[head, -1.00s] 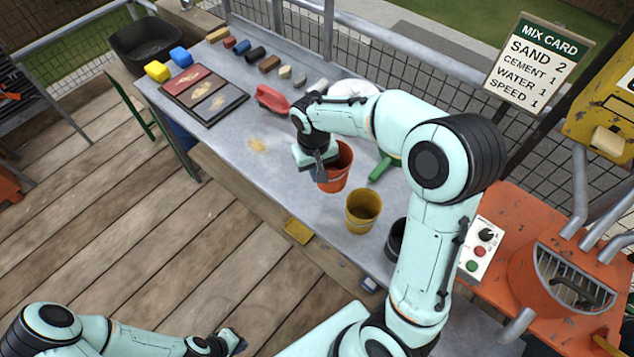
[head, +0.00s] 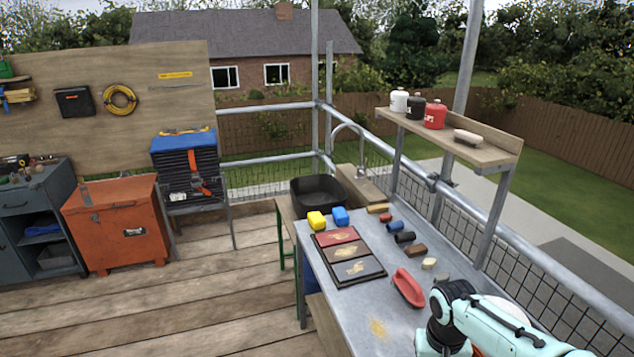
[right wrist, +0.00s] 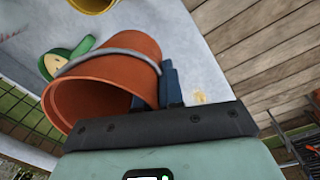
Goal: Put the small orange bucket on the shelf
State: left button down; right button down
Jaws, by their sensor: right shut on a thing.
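The small orange bucket (right wrist: 112,80) fills the left middle of the right wrist view, its open mouth toward the lower left and a grey band around it. My right gripper (right wrist: 171,84) is shut on the bucket's side, its blue fingers at the wall. Whether the bucket touches the bench cannot be told. In the head view the bucket is out of the frame, and only part of my right arm shows at the bottom right. The wooden shelf (head: 428,141) stands above the bench's right side, on grey posts. My left gripper is not in view.
On the shelf are a white bottle (head: 398,101), a black bottle (head: 415,108), a red bottle (head: 435,115) and a brush (head: 468,138). The bench (head: 335,305) holds a sample board (head: 349,280), a red float (head: 408,288) and several small blocks. A railing (head: 510,248) runs behind.

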jog(key=w+a+f+n, duration=0.1)
jog(key=w+a+f, duration=0.1)
jog(key=a+f, duration=0.2)
jog(key=w+a+f+n, duration=0.1)
jog(key=a+f, duration=0.3)
jog(key=f, duration=0.7)
jog(key=shift+w+f, duration=0.3)
jog(key=shift+w, duration=0.05)
